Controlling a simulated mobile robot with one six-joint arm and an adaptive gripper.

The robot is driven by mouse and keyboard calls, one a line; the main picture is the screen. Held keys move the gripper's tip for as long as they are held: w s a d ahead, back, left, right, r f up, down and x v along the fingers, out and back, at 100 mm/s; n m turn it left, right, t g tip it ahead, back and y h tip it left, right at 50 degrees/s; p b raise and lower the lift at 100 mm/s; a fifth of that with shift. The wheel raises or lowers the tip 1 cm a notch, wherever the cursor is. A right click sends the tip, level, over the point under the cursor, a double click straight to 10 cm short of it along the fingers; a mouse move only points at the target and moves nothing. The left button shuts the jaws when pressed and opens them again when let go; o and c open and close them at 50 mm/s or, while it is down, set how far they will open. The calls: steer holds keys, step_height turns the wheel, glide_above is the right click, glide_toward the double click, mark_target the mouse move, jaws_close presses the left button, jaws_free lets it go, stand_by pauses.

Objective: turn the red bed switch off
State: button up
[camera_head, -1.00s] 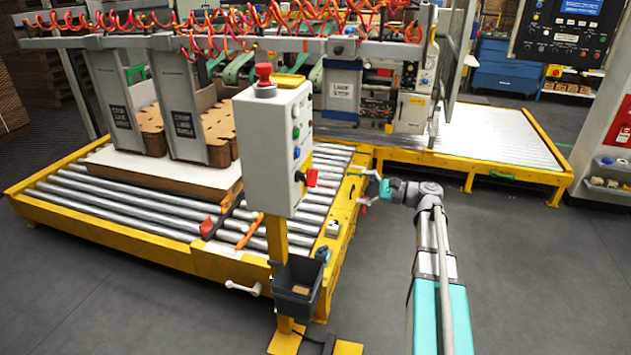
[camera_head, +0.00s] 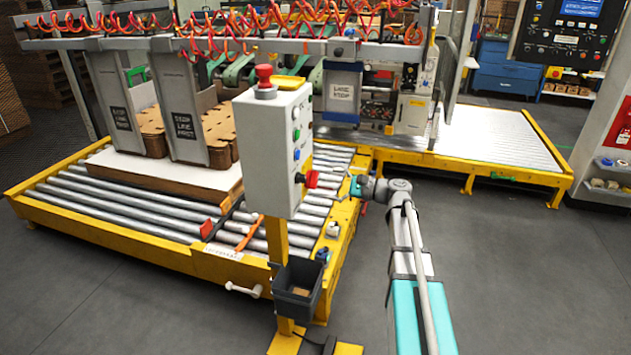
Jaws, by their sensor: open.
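The red bed switch (camera_head: 312,179) is a red rotary handle low on the right-hand face of the grey control box (camera_head: 262,150). The box stands on a yellow post. My gripper (camera_head: 352,187) is just right of the switch in the picture, pointing left toward it, with a gap between them. It looks small here, but its fingers appear apart and empty. Whether it is level in depth with the switch I cannot tell.
A red mushroom button (camera_head: 264,74) tops the box, with green and blue buttons above the switch. A dark bin (camera_head: 297,290) hangs on the post. The roller conveyor (camera_head: 120,208) lies behind. Open floor (camera_head: 530,270) is at right.

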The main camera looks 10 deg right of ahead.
mark_target(317, 181)
steer(key=shift+x, duration=2.75)
steer(key=c, duration=1)
